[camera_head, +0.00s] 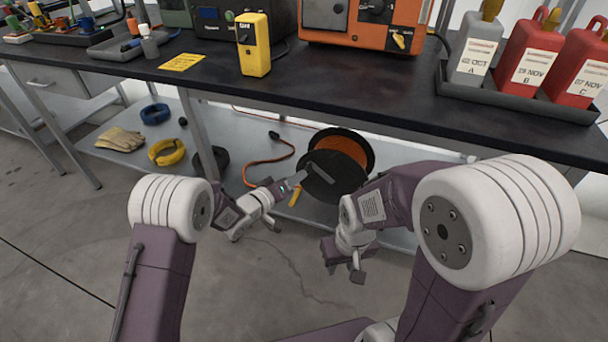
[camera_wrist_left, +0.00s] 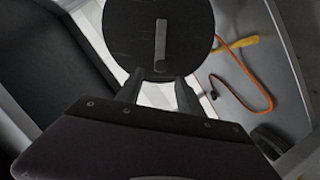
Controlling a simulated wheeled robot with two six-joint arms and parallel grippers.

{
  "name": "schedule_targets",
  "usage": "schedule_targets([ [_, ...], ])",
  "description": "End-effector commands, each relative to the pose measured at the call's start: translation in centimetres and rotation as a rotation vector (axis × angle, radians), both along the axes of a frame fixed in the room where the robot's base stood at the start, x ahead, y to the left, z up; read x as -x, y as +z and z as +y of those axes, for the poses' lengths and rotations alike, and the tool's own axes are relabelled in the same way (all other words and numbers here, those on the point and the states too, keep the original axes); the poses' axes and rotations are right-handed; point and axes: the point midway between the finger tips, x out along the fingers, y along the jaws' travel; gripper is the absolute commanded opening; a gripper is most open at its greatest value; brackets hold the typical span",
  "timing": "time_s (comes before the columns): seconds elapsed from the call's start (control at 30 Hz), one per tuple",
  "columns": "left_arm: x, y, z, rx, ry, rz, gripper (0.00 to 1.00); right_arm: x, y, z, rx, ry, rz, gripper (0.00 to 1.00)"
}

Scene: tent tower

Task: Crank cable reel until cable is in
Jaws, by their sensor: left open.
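The cable reel (camera_head: 341,152) stands on the lower shelf, with orange cable wound between black discs. A grey crank bar lies across its front disc (camera_head: 332,184); the crank (camera_wrist_left: 160,46) is upright in the left wrist view. A loose orange cable (camera_head: 262,180) trails left along the shelf to a dark plug (camera_head: 274,135); the cable also shows in the left wrist view (camera_wrist_left: 263,82). My left gripper (camera_head: 297,181) is at the reel's left front, open and empty, its fingertips (camera_wrist_left: 158,88) just below the disc in the wrist view. My right gripper (camera_head: 345,268) hangs in front of the shelf, open and empty.
The workbench top (camera_head: 340,99) overhangs the lower shelf. Gloves (camera_head: 119,139), a blue coil (camera_head: 155,113) and a yellow coil (camera_head: 166,152) lie at the shelf's left. A yellow meter (camera_head: 254,45) and red bottles (camera_head: 528,62) stand above. The floor in front is clear.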

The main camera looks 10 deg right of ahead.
Motion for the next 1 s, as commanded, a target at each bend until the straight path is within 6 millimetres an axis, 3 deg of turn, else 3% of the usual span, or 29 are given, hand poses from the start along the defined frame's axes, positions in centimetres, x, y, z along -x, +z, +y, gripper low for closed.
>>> schedule_targets([
  [0.1,-1.5,-1.4,-1.8,0.0,-0.003,-0.003,0.44,0.0,-2.0,0.0,0.0,0.0,0.0,0.34],
  [0.33,-4.3,-2.4,-4.8,-0.001,0.0,-0.001,0.44,0.0,-4.1,0.0,0.0,0.0,0.001,0.34],
  [0.73,-5.3,-2.4,-5.8,-0.002,0.002,0.001,0.44,0.0,-4.4,0.0,0.0,0.0,0.001,0.34],
  [0.77,-5.3,-2.4,-5.8,-0.002,0.002,0.001,0.41,0.0,-4.4,0.0,0.0,0.0,0.0,0.34],
  [0.9,-5.3,-2.4,-5.8,-0.002,0.002,0.001,0.03,0.0,-4.4,0.0,0.0,0.0,0.0,0.34],
  [1.0,-5.3,-2.4,-5.8,-0.002,0.002,0.001,0.0,0.0,-4.4,0.0,0.0,0.0,0.001,0.34],
])
